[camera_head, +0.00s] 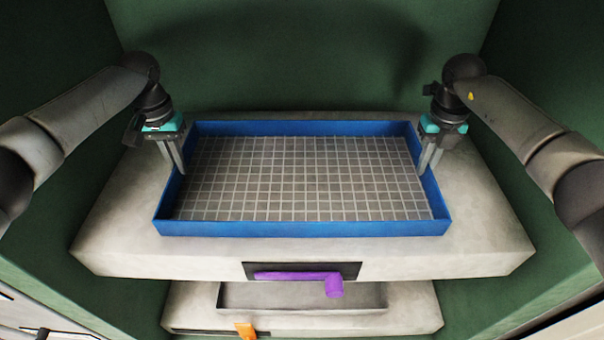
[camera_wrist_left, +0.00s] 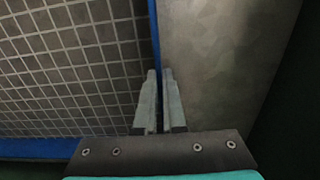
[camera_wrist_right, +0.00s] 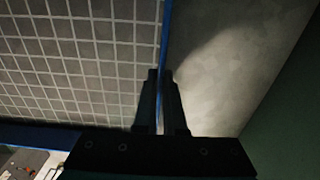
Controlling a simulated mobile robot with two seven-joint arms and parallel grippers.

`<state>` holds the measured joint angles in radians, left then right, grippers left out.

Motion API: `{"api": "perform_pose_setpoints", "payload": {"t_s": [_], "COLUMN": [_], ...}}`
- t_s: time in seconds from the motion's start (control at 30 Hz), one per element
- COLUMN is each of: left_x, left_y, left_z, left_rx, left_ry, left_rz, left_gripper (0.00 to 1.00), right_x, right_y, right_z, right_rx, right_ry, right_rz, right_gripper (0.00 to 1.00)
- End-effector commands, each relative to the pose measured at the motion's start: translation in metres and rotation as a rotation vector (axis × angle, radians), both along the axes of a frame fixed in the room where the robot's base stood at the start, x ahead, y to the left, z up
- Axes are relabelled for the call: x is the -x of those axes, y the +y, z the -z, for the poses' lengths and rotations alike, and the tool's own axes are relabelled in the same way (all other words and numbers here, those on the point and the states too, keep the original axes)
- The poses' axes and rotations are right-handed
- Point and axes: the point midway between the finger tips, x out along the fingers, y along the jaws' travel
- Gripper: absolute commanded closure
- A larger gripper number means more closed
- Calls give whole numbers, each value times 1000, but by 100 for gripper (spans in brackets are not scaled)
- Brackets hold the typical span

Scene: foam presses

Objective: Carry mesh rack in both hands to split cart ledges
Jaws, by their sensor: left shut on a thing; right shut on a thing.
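The mesh rack (camera_head: 300,229) is a shallow blue-walled tray with a pale wire grid floor. It lies on or just above a grey slab top (camera_head: 110,215) in the head view; I cannot tell if it touches. My left gripper (camera_head: 180,170) is shut on the rack's left wall. In the left wrist view its fingers (camera_wrist_left: 158,75) straddle the thin blue wall (camera_wrist_left: 155,40). My right gripper (camera_head: 426,170) is shut on the right wall. In the right wrist view its fingers (camera_wrist_right: 160,75) straddle the blue wall (camera_wrist_right: 167,30). No split cart ledges are identifiable.
Green walls (camera_head: 280,60) enclose the slab at the back and sides. A purple handle (camera_head: 300,277) sits in a dark recess on the slab's front. Below is a second grey block (camera_head: 400,315) with a recess and an orange piece (camera_head: 245,331). Bare slab surrounds the rack.

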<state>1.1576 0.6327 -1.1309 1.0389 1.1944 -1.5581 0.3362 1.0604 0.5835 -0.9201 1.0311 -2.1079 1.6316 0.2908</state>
Motion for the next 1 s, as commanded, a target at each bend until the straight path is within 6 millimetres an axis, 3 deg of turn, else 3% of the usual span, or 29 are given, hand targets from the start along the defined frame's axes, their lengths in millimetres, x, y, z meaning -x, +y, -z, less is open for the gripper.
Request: {"api": "perform_pose_setpoints", "payload": {"t_s": [0.57,1.0], "left_x": [-1,-1], "left_y": [0,1], "left_z": [-7,-37], "left_rx": [0,0], "left_ry": [-4,-3], "left_rz": [-1,-1], "left_gripper": [100,100], "right_x": [-1,-1], "right_y": [0,0], "right_z": [-7,-37], "right_rx": [-1,0], "right_ry": [-3,-2], "right_rz": [1,1], "right_gripper": [100,100]}}
